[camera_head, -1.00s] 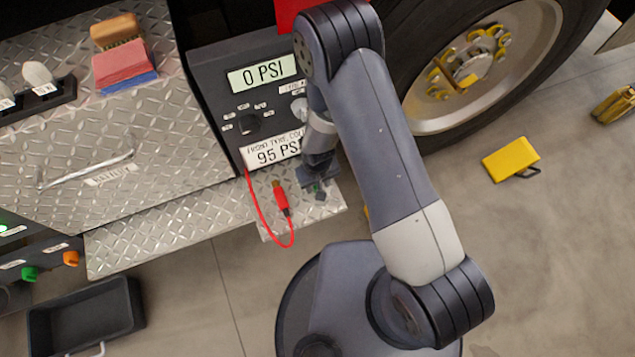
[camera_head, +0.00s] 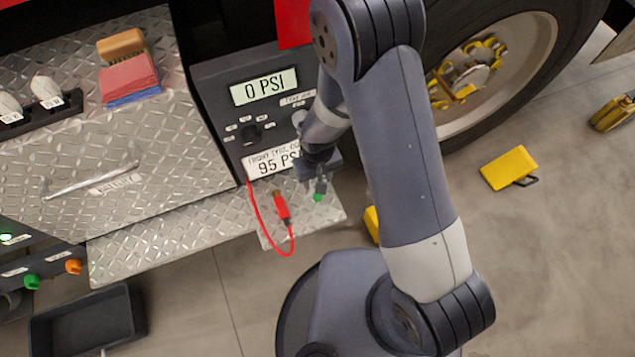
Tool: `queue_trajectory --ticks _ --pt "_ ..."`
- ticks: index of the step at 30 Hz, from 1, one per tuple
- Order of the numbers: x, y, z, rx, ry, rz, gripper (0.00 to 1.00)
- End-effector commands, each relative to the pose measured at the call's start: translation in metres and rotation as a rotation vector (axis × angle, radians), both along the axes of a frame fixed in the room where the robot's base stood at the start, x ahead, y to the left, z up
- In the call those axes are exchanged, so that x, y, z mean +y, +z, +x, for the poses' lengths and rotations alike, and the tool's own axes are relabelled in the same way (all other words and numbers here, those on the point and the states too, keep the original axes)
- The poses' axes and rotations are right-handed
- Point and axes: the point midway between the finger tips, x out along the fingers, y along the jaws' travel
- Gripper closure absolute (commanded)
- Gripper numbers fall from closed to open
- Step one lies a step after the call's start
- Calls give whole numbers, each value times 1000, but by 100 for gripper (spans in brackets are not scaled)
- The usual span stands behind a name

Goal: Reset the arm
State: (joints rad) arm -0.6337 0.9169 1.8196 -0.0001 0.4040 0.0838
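My arm reaches up from my round base and bends over beside the pump panel (camera_head: 222,100). My gripper (camera_head: 318,178) hangs in front of the panel's lower right corner, above the small tread-plate step (camera_head: 330,212). It is small, dark and partly hidden by my own arm, so I cannot tell whether its fingers are open or shut. A small green-tipped piece (camera_head: 318,197) shows right at the fingertips; whether it is held is unclear. The panel display (camera_head: 264,87) reads 0 PSI, and the label below it (camera_head: 272,160) reads 95 PSI, partly covered.
A red hose with a connector (camera_head: 281,205) hangs left of my gripper. A truck wheel (camera_head: 490,70) is at the right. Yellow chocks (camera_head: 510,168) lie on the floor. A black tray (camera_head: 88,320) is at lower left.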

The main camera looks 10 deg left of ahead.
Motion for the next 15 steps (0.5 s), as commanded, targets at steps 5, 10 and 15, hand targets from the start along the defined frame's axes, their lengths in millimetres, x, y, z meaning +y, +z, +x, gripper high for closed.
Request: queue_trajectory --ticks 5,10,15 --pt "0 9 0 1 0 -1 54" --pt "0 10 0 1 0 -1 54" --pt "0 9 0 2 0 -1 54"
